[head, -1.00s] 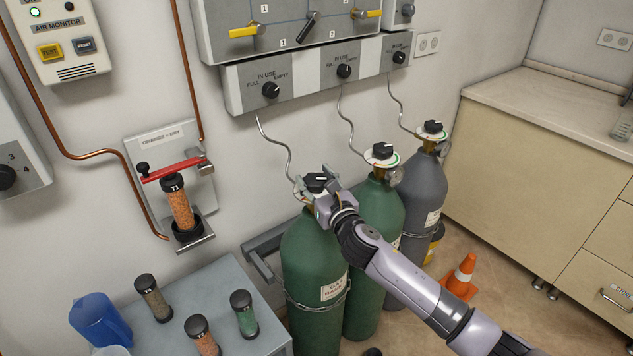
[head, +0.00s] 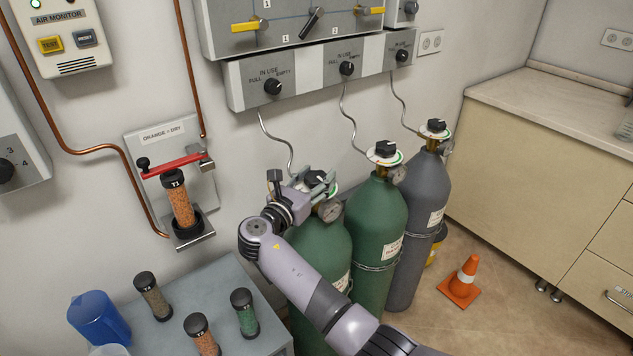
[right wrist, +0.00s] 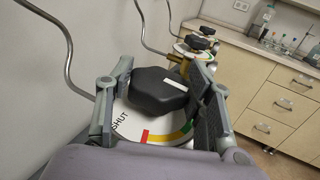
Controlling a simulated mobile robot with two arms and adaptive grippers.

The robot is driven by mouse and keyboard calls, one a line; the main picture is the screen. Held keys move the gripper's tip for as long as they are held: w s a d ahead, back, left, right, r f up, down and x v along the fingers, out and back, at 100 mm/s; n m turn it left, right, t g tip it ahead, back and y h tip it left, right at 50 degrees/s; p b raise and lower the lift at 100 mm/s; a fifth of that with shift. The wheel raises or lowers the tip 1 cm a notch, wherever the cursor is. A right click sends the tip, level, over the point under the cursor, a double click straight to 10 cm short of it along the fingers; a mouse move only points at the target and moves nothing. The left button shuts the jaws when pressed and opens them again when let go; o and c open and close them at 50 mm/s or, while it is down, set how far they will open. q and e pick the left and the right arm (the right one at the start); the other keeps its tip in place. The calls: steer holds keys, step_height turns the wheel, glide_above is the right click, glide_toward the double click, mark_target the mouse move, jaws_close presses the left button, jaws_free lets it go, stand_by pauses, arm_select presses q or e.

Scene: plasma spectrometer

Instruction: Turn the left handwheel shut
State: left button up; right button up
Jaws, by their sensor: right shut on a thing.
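The left handwheel is a black knob (right wrist: 160,92) with a white line, above a round dial (right wrist: 128,126) marked SHUT with red, yellow and green bands. It tops the left green cylinder (head: 322,245). My right gripper (head: 318,182) is shut on the knob, one finger on each side, as the right wrist view (right wrist: 160,95) also shows. In that view the white line points right, away from the word SHUT at the left. In the head view the gripper mostly hides the knob. My left gripper is not in view.
A second green cylinder (head: 375,225) and a grey cylinder (head: 422,215) stand close on the right. A gauge (head: 330,209) sits beside the gripped knob. A valve panel (head: 300,75) hangs above. A small table (head: 245,300) with several tubes is at the lower left.

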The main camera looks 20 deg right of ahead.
mark_target(317, 177)
steer(key=shift+m+g+h+b, duration=1.45)
steer(key=shift+m+g, duration=0.15)
steer(key=shift+g, duration=0.5)
steer(key=shift+f, duration=0.1)
steer(key=o, duration=1.2)
steer(key=shift+d, duration=0.1)
steer(key=shift+r, duration=0.2)
step_height(317, 177, up, 10)
steer(key=shift+s+f, duration=0.1)
